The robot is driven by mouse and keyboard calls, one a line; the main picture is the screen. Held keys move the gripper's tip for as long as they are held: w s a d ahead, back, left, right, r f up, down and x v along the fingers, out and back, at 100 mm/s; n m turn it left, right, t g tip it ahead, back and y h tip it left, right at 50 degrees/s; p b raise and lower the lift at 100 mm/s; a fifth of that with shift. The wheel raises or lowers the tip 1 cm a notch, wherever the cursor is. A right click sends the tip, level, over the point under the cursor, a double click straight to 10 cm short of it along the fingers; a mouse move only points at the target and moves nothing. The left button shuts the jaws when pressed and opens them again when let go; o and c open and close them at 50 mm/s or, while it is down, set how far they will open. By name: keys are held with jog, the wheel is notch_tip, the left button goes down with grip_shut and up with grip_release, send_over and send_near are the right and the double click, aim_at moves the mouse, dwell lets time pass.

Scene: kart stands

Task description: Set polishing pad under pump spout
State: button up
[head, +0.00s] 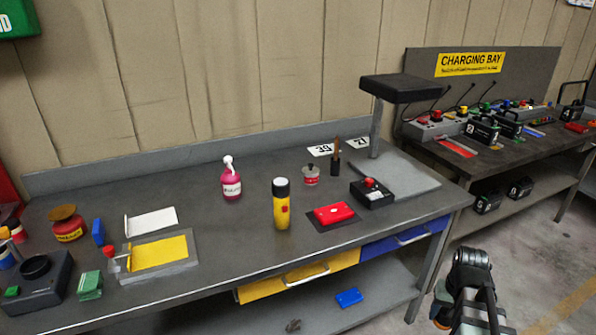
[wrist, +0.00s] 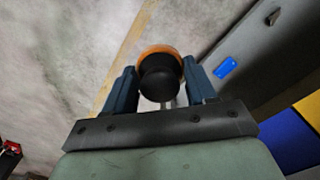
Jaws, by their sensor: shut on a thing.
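The pump bottle (head: 231,186) is pink with a white pump head and stands upright toward the back of the grey workbench. Its spout (head: 228,160) is small, and the bench below it looks bare. In the wrist view my gripper (wrist: 160,66) is shut on a round orange thing with a black knob, which looks like the polishing pad (wrist: 158,78). The pad is held off the bench, above the floor. In the head view my arm is at the lower right, in front of the bench, and a bit of orange (head: 441,319) shows beside it.
A yellow-and-black canister (head: 281,205) stands right of the pump bottle. A red box (head: 333,214), a black box with a red button (head: 371,193) and a lamp-like post (head: 376,125) are farther right. A yellow sheet (head: 160,252) lies left. A charging bench (head: 440,150) stands behind right.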

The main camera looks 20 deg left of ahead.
jog(key=w+a+r+m, duration=0.1)
jog(key=w+r+m, duration=0.1)
jog(key=w+r, duration=0.45)
jog(key=w+r+m, duration=0.1)
jog(key=w+r, duration=0.2)
jog(key=r, duration=0.6)
jog(key=w+a+r+n, duration=0.1)
jog(key=w+a+r, duration=0.5)
jog(key=a+r, duration=0.1)
jog(key=n, duration=1.1)
send_over(256, 204)
jog(key=shift+w+f, duration=0.1)
jog(key=shift+f, duration=5.15)
jog(key=shift+f, duration=0.15)
jog(key=o, duration=1)
jog(key=shift+o, duration=0.2)
